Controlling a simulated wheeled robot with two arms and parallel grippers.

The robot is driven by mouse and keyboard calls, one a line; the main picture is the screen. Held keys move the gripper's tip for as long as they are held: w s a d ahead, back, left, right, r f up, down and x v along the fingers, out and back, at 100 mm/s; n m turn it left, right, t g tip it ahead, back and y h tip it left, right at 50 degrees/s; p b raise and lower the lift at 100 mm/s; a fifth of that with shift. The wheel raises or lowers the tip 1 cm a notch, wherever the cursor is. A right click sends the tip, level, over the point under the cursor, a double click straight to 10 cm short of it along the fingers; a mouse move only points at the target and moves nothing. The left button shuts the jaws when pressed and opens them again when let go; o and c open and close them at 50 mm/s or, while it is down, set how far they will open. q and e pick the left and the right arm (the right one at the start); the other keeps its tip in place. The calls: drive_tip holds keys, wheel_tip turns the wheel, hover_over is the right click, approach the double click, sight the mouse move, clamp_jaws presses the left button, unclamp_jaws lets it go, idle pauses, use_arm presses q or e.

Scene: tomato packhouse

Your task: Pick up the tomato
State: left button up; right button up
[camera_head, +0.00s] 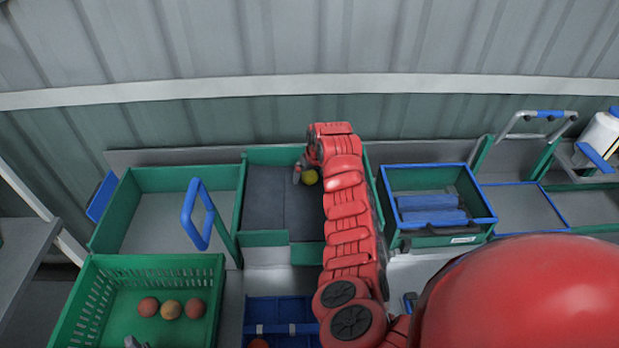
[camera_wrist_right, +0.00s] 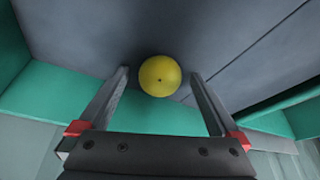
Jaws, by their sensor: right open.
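A yellow tomato (camera_head: 310,177) lies on the dark grey floor of a green-walled bin (camera_head: 268,238) in the middle of the head view. In the right wrist view the tomato (camera_wrist_right: 160,76) sits just beyond and between the fingertips, with a small dark spot facing the camera. My right gripper (camera_head: 299,172) reaches into the bin from the front, beside the tomato. In the right wrist view the right gripper (camera_wrist_right: 160,74) is open, with a finger on each side and nothing held.
A green crate (camera_head: 75,310) with several reddish tomatoes (camera_head: 171,309) stands at lower left. A blue tray (camera_head: 262,309) lies below the bin. A blue handle (camera_head: 196,213) rises left of the bin. A blue-rimmed box (camera_head: 433,232) stands to the right. The corrugated wall (camera_head: 290,40) is behind.

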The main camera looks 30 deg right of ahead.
drive_tip(key=shift+r, duration=0.1)
drive_tip(key=c, duration=1)
